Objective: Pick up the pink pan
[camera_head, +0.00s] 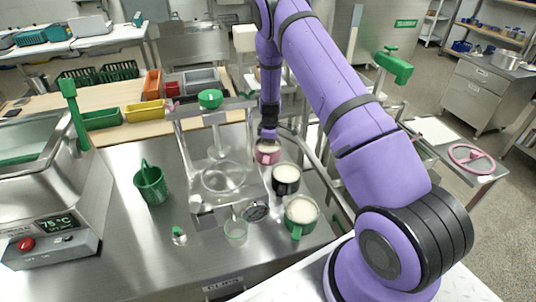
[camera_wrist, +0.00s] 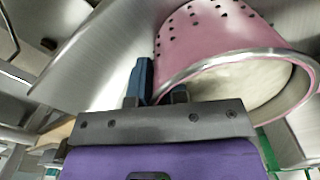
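The pink pan (camera_head: 267,154) stands on the steel counter behind the black pan. It holds something pale. My gripper (camera_head: 267,137) points down at its back rim. The rim lies at or close to that gap. I cannot tell whether the fingers press on it.
A black pan (camera_head: 286,179) and a green pan (camera_head: 302,213), both with pale contents, stand in front. A clear-walled machine (camera_head: 222,178) with a green knob is close on the left. A green basket (camera_head: 150,184) stands farther left.

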